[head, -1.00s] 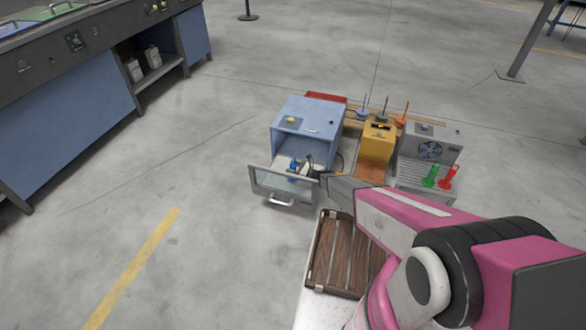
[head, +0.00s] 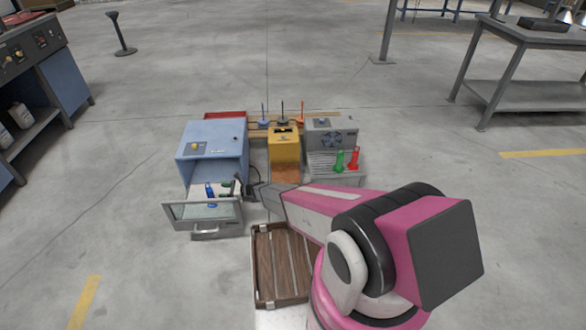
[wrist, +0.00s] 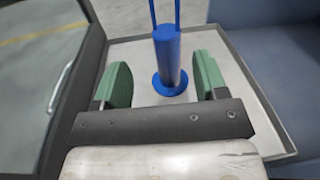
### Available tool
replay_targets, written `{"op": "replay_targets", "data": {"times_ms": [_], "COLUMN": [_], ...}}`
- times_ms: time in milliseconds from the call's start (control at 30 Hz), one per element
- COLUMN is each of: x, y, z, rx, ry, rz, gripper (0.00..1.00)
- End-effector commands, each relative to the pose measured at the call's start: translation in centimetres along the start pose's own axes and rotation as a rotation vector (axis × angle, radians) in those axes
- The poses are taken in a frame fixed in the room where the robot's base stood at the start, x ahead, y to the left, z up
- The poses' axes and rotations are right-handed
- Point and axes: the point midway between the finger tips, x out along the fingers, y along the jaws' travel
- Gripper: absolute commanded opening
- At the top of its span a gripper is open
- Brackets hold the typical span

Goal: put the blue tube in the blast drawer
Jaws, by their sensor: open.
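The blue tube (wrist: 167,55) stands upright on its round foot in a pale, grey-rimmed drawer in the wrist view. In the head view the tube (head: 209,190) shows in the pulled-out drawer (head: 181,212) of the blue cabinet (head: 212,140). The drawer has a glazed front with a handle. My gripper (wrist: 163,82) is open, its green fingers on either side of the tube with gaps to it. In the head view my gripper (head: 226,187) is over the drawer.
Right of the blue cabinet stand a yellow unit (head: 284,150) and a grey fan unit (head: 331,135). A green tube (head: 339,161) and a red tube (head: 353,158) stand before the fan unit. A slatted wooden tray (head: 278,270) lies in front. Coloured pegs stand behind.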

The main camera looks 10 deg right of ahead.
Motion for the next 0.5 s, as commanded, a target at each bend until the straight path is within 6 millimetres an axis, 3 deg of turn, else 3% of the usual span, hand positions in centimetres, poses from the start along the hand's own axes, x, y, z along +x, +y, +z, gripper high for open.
{"op": "replay_targets", "data": {"times_ms": [33,267,500], "x": [-1.2,-7.5,-17.9], "y": [0.6,3.3,7.0], "z": [2.0,10.0,18.4], "rx": [-0.047,-0.374,-0.772], "ry": [0.025,0.214,0.476], "rz": [0.024,0.219,0.510], "gripper": [0.66,0.66,0.66]}}
